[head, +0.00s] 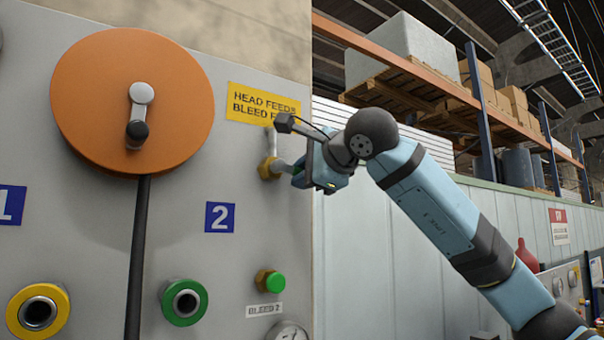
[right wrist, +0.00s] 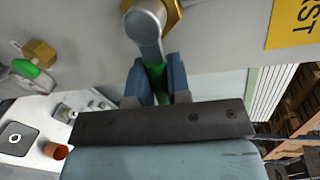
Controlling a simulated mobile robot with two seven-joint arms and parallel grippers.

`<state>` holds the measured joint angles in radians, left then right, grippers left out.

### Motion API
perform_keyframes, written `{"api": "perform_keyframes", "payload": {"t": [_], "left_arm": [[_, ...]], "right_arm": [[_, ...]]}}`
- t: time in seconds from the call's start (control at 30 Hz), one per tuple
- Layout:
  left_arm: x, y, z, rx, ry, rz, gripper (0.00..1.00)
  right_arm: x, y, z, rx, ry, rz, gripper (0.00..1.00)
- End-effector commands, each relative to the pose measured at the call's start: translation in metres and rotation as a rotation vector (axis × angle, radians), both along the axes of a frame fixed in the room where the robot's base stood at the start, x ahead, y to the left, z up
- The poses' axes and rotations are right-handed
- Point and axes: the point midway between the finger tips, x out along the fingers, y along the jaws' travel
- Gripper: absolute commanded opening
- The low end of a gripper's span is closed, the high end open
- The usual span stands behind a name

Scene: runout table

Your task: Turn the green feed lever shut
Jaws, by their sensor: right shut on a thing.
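The green feed lever shows in the right wrist view (right wrist: 155,82), a green grip below a silver hub (right wrist: 145,27) on a brass fitting. My right gripper (right wrist: 157,80) is shut on the green grip, one finger on each side, and hides part of it. In the head view my right gripper (head: 294,172) is at the panel's right edge, beside the brass fitting (head: 267,168) below the yellow sign. The lever's grip is mostly hidden there by the gripper. My left gripper is not in view.
The grey panel (head: 100,235) carries an orange disc (head: 175,85) with a black hose, a yellow sign (head: 250,95), yellow- and green-ringed ports, a green-capped bleed fitting (head: 275,282) and a gauge (head: 288,333). Shelving with pallets stands behind on the right.

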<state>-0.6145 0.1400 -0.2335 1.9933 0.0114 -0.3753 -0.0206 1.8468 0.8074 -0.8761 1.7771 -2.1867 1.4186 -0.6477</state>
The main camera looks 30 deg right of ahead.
Motion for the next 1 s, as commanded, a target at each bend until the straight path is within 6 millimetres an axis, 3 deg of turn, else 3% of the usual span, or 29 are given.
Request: {"api": "perform_keyframes", "payload": {"t": [0.4, 0.97, 1.0], "left_arm": [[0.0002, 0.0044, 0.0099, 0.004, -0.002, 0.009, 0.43], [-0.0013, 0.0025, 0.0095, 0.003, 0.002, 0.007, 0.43], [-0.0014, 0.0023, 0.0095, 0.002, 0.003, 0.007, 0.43]], "right_arm": [[-0.0003, -0.001, 0.011, -0.193, -0.017, 0.0, 0.0], [-0.0003, -0.001, 0.0119, -0.223, -0.02, 0.0, 0.0], [-0.0003, -0.001, 0.0119, -0.222, -0.02, 0.0, 0.24]]}}
